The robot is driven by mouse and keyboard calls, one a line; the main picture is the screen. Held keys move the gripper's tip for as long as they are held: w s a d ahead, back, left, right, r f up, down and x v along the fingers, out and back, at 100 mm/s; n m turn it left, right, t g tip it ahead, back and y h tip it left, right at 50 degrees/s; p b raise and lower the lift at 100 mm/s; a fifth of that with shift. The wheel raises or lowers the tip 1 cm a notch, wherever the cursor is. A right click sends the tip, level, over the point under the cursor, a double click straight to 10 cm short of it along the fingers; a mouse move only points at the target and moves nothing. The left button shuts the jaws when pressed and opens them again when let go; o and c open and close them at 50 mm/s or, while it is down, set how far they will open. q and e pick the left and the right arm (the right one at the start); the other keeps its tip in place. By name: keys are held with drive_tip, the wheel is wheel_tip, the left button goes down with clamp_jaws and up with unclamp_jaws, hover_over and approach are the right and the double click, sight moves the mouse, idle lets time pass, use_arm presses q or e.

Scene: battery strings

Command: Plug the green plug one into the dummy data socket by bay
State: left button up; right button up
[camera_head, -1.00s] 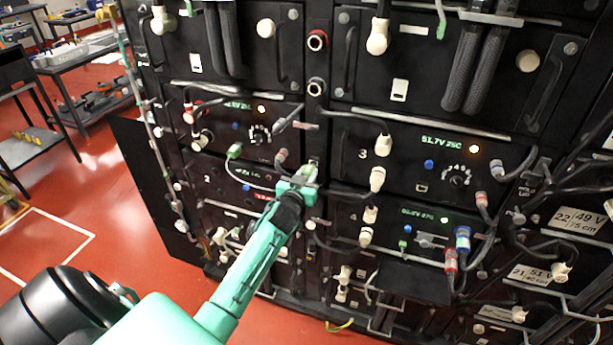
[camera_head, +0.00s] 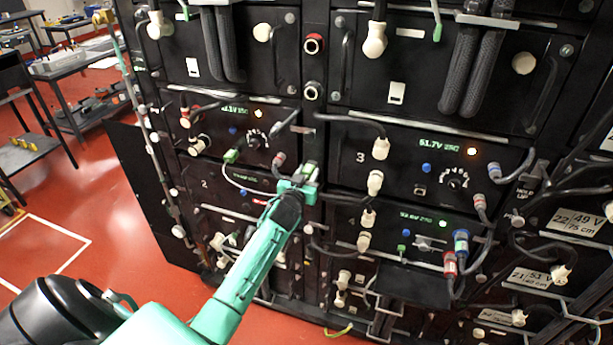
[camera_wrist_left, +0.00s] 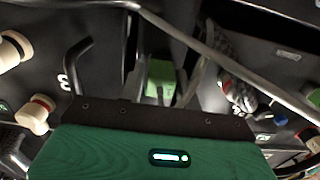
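My left gripper (camera_head: 300,186) is at the dark post between the left bays and bay 3. A green plug (camera_head: 309,171) is at its fingertips, close to the post. In the left wrist view this green plug (camera_wrist_left: 160,78) sits upright just beyond the gripper's dark front edge. The socket face is hidden behind the gripper and plug. My right gripper is not in view.
Pale connectors (camera_head: 375,182) and a black cable (camera_head: 350,120) hang on the bay 3 panel just right of the gripper. A bent black handle (camera_head: 286,123) stands out at the upper left. Red and blue connectors (camera_head: 461,243) are lower right. Open red floor (camera_head: 110,215) lies left.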

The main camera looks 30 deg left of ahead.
use_arm(q)
drive_tip(key=o, duration=0.3)
drive_tip(key=shift+s, duration=0.1)
drive_tip(key=shift+s+d+f, duration=0.1)
drive_tip(key=shift+s, duration=0.15)
drive_tip(key=b+v, duration=0.3)
drive_tip(key=v, duration=1)
